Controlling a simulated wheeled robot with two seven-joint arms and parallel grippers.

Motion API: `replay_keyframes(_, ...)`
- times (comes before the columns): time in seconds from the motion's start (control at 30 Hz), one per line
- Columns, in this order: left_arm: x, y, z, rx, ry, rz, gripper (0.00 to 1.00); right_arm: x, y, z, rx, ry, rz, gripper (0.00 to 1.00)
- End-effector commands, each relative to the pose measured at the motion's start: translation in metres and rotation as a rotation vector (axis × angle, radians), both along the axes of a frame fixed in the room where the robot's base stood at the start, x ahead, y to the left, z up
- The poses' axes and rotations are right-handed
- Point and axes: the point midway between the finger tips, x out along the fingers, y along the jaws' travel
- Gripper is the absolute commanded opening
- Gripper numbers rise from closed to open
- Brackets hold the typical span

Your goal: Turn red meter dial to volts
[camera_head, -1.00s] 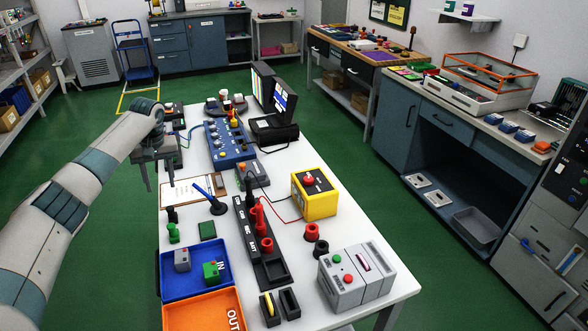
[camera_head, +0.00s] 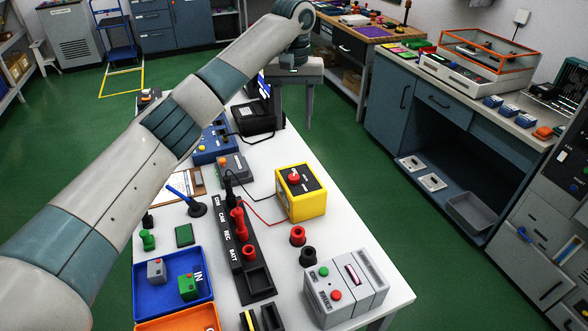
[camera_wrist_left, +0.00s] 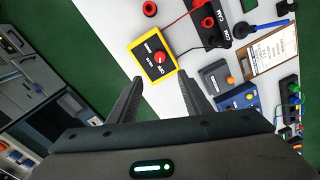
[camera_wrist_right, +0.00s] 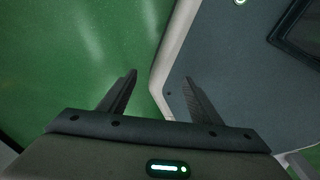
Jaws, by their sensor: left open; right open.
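A yellow box-shaped meter (camera_head: 312,206) with a black face and a red dial (camera_head: 294,176) stands on the white table's right side. A red lead and a black lead run from it. The meter (camera_wrist_left: 135,46) and red dial (camera_wrist_left: 160,57) also show in the left wrist view, beyond the fingertips, with small labels around the dial. My left gripper (camera_head: 291,106) is open and empty, beyond the meter and above the table's right edge, touching nothing. My right gripper (camera_wrist_right: 160,78) is open and empty; it is out of the head view.
Red and black probes stand in a black rack (camera_head: 234,240) left of the meter. A grey button box (camera_head: 345,285) and a blue tray (camera_head: 142,297) are in front. A black laptop-like case (camera_head: 255,118) sits near the left gripper. Green floor lies to the right.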

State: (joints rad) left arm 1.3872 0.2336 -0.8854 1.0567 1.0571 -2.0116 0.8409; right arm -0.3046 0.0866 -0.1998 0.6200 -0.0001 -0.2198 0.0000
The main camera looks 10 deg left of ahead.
Motion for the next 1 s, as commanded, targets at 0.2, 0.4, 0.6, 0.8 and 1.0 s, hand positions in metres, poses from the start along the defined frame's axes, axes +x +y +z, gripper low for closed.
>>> replay_keyframes(0.2,0.0,0.0,-0.002,0.0,0.0,0.001,0.45,-0.005,0.006,0.0,0.005,0.006,-0.002,0.58)
replay_keyframes(0.4,0.0,0.0,-0.015,0.0,0.001,0.001,0.45,0.004,0.013,0.001,0.012,-0.003,-0.004,0.58)
replay_keyframes(0.6,0.0,0.001,-0.04,0.0,0.003,0.002,0.45,0.006,0.013,0.007,0.013,-0.006,-0.003,0.58)
replay_keyframes(0.8,0.0,0.001,-0.074,0.001,0.003,0.002,0.45,0.006,0.008,0.017,0.008,-0.007,-0.002,0.58)
replay_keyframes(1.0,0.0,0.001,-0.111,0.0,0.003,0.002,0.45,0.006,0.004,0.027,0.005,-0.006,-0.001,0.58)
